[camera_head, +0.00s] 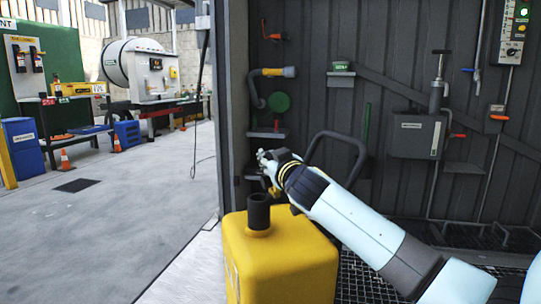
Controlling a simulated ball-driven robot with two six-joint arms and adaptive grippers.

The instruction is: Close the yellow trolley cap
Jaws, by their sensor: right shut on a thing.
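The yellow trolley tank (285,262) stands at the lower middle, with a black upright neck (258,212) on its top. My right gripper (266,162) is above and slightly right of the neck, apart from it. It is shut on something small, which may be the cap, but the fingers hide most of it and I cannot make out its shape. A black tube handle (335,137) rises behind my right forearm. My left gripper is not in view.
A dark ribbed wall with a green round part (278,103), a grey box (416,136) and pipes stands behind. A metal grating (365,282) lies right of the tank. Open floor (130,215) with an orange cone (65,161) is at left.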

